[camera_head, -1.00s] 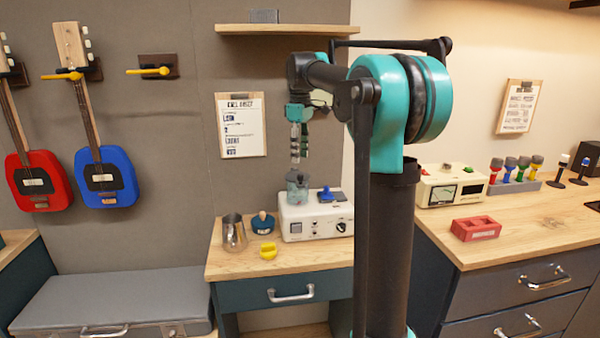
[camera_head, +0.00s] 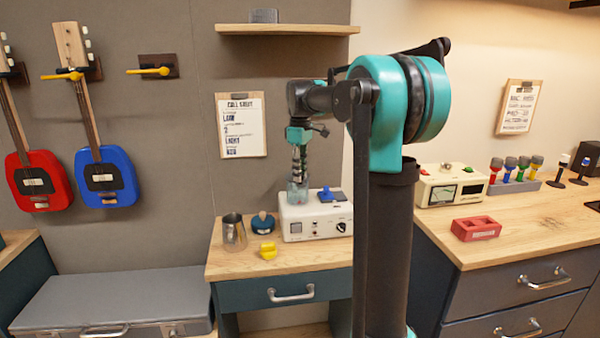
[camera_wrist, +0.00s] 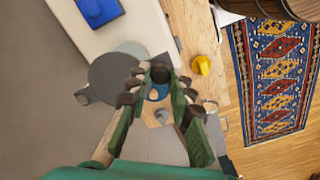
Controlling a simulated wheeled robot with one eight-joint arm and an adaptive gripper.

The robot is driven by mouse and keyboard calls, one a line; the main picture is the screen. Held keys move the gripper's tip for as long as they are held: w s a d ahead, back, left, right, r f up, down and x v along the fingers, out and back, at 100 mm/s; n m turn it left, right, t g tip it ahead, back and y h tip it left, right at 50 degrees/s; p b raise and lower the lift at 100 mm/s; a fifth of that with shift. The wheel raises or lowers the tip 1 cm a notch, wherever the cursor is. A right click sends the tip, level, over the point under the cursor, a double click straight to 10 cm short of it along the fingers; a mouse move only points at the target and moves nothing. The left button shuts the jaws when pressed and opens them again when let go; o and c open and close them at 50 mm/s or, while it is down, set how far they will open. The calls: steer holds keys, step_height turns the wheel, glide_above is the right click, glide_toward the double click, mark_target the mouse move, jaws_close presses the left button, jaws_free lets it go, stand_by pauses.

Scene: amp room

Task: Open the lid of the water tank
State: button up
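The clear water tank (camera_head: 297,194) stands on the left of the white machine (camera_head: 318,222). In the wrist view a grey round lid with a side tab (camera_wrist: 112,80) lies off-centre over a pale round shape (camera_wrist: 132,48), which looks like the tank. I cannot tell how far the lid is tilted. My gripper (camera_head: 298,176) points down at the tank top in the head view. In the wrist view my gripper (camera_wrist: 160,80) has its fingers apart, beside the lid's right edge. No held object is clear between the fingertips. Contact with the lid cannot be told.
A blue piece (camera_head: 328,195) sits on the machine, right of the tank. A metal pitcher (camera_head: 234,232), a blue item with a wooden knob (camera_head: 263,223) and a yellow item (camera_head: 267,251) stand on the wooden counter (camera_head: 300,257). A shelf (camera_head: 285,30) is above.

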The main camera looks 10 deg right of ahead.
jaws_close()
steer(key=w+d+n, duration=0.9)
steer(key=d+n, duration=0.4)
steer(key=n, duration=0.2)
steer(key=shift+w, duration=0.35)
stand_by(0.5)
